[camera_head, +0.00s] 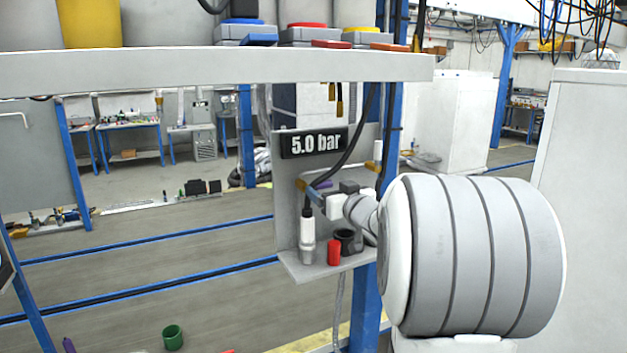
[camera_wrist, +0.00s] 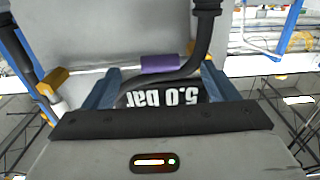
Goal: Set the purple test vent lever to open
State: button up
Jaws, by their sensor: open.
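The purple test vent lever (camera_wrist: 163,63) shows in the wrist view as a purple sleeve, lying nearly crosswise between two orange fittings. A pale rod runs from its left end. My gripper (camera_wrist: 160,82) is open, with one blue-grey finger on each side of the picture. The sleeve shows between the fingers, a little beyond their tips; I see no clear contact. In the head view my gripper (camera_head: 317,197) is at the panel below the 5.0 bar display, and mostly hidden by my arm. The lever is barely distinguishable there.
The 5.0 bar display (camera_head: 314,143) is on the grey panel (camera_head: 286,207). A black hose (camera_wrist: 205,40) runs close to the lever. A red cylinder (camera_head: 334,252) and a white-grey bottle-like piece (camera_head: 307,240) stand on the panel's shelf (camera_head: 300,271).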

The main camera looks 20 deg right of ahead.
aim_at(325, 186)
jog(key=w+p, duration=0.1)
jog(key=w, duration=0.5)
jog(key=shift+a, duration=0.15)
jog(key=shift+c, duration=0.3)
